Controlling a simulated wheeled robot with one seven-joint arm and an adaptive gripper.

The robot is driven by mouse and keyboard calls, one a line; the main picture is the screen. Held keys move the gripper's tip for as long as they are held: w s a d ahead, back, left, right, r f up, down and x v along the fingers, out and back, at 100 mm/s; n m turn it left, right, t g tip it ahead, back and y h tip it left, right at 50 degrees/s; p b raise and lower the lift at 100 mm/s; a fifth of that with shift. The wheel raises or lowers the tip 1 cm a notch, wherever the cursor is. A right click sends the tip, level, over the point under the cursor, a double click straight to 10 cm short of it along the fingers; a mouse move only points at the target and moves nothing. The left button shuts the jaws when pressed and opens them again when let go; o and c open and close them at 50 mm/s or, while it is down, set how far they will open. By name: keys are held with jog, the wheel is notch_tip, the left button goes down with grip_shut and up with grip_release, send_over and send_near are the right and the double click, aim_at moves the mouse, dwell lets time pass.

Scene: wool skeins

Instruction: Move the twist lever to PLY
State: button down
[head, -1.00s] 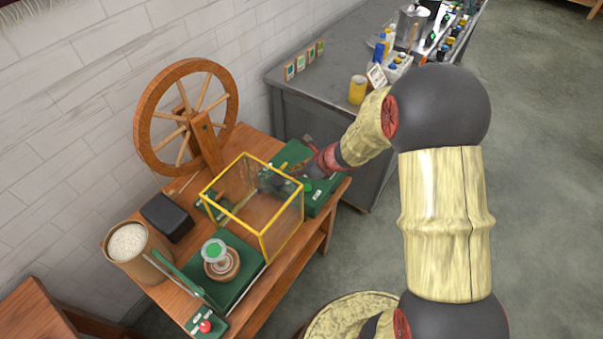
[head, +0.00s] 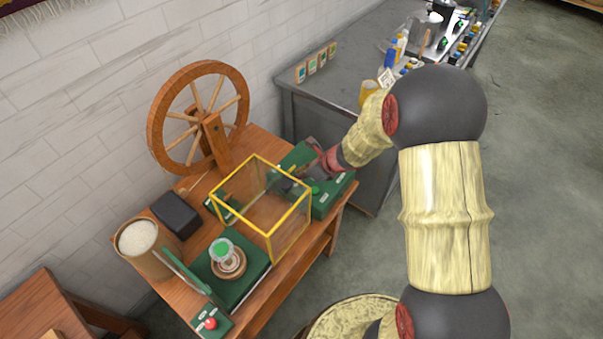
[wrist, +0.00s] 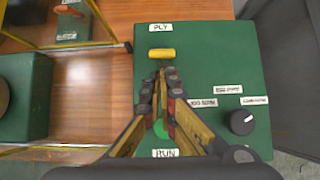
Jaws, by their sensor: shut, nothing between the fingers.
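The twist lever's yellow handle (wrist: 162,53) lies crosswise on a green panel (wrist: 195,65), just below the PLY label (wrist: 161,28) in the wrist view. My gripper (wrist: 165,72) is shut and empty. Its tips are just below the handle in that view, with a small gap showing; I cannot tell their height above the panel. The lever's stem is not visible. At the other end of the panel is a second label (wrist: 165,153), hard to read. In the head view my gripper's end is small and hard to make out near the green panel (head: 333,196).
A black knob (wrist: 242,122) and a green button (wrist: 161,128) are on the panel. A yellow-framed clear box (head: 290,222) stands close beside it. A spinning wheel (head: 157,128), a tub (head: 148,262) and a winder base (head: 248,283) share the wooden table.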

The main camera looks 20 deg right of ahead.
aim_at(293, 169)
jog(key=shift+w+a+r+g+h+p, duration=0.2)
jog(key=shift+r+g+h+p, duration=0.15)
jog(key=shift+p, duration=1.05)
jog(key=shift+r+p, duration=0.1)
jog(key=shift+p, duration=0.4)
jog(key=w+a+r+p, duration=0.1)
jog(key=p, duration=0.4)
jog(key=shift+w+r, duration=0.2)
jog(key=w+g+h+p, duration=0.1)
jog(key=p, duration=0.3)
jog(key=shift+a+r+g, duration=0.1)
jog(key=shift+a+g, duration=0.15)
jog(key=shift+a, duration=0.1)
jog(key=shift+r, duration=0.1)
jog(key=shift+r+p, duration=0.7)
jog(key=shift+p, duration=0.15)
